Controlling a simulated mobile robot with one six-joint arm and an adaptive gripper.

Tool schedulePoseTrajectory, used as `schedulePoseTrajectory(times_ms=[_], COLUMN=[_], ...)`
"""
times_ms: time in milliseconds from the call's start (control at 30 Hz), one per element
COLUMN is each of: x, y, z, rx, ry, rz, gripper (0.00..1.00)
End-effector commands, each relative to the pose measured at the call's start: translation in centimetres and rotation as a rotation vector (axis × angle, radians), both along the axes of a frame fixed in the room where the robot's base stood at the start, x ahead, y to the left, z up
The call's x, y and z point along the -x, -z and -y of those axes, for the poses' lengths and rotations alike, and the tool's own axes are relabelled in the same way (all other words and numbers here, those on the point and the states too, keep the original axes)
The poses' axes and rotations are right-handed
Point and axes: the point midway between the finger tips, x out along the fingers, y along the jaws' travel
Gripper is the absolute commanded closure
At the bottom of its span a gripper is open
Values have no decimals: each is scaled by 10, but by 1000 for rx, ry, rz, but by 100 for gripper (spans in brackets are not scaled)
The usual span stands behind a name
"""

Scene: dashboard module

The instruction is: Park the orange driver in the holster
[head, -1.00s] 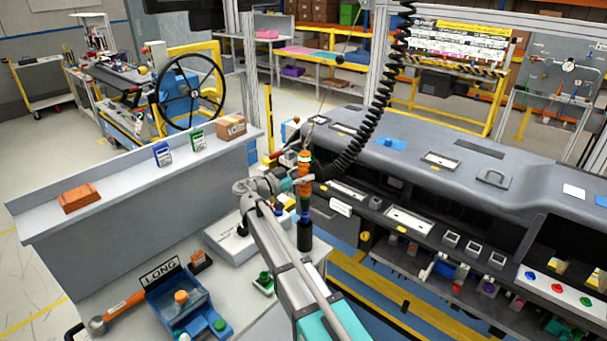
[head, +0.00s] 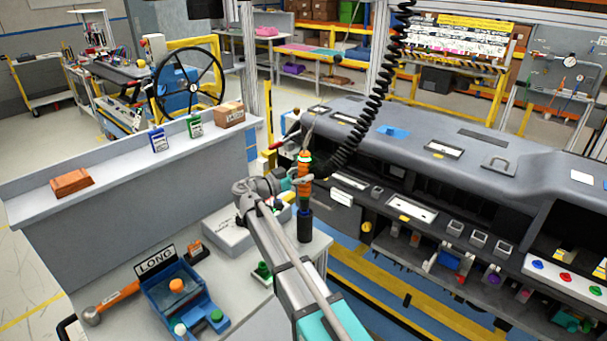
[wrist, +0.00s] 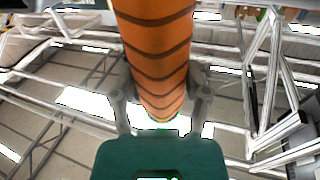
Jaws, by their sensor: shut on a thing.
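The orange driver (head: 304,172) hangs upright below a black coiled cord in the head view. My gripper (head: 302,181) is shut around its orange body, which also fills the top middle of the wrist view (wrist: 157,60). The holster (head: 305,228) is a dark upright cup at the bench's right corner. The driver stands directly above it in the picture, with its dark lower end at the cup's rim. I cannot tell whether the tip is inside the cup or just over it.
The bench (head: 225,285) holds a blue tray (head: 187,302), a LONG sign (head: 155,260), an orange-handled tool (head: 115,300) and a green button (head: 263,270). A grey dashboard (head: 470,190) stands close on the right. The black coiled cord (head: 372,115) runs up from the driver.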

Motion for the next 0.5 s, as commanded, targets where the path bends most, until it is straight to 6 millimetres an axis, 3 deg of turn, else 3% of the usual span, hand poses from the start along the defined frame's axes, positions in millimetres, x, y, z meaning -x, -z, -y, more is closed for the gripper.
schedulePoseTrajectory(times_ms=[500], x=[0], y=[27], z=[0], rx=[0], ry=[0], rz=[0], gripper=[100])
